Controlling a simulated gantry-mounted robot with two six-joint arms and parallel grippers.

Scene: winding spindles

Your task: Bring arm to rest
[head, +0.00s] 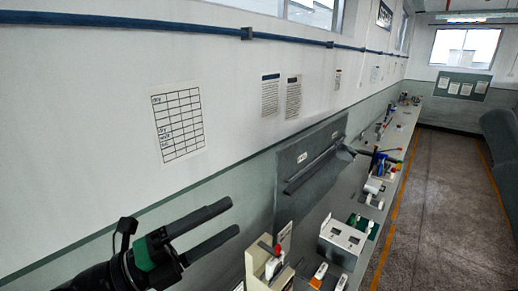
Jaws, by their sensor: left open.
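My left gripper (222,226) is at the lower left of the head view. It is black with a green patch, and its two long fingers point right and slightly up. The fingers stand apart with nothing between them. It is in front of the wall, to the left of the bench, and touches nothing that I can see. My right gripper is not in view.
A long bench (345,203) runs along the wall into the distance. It carries a white box (343,238), a beige stand (262,262) and several small devices. A grey panel (292,198) stands behind them. The speckled floor (440,200) at the right is clear.

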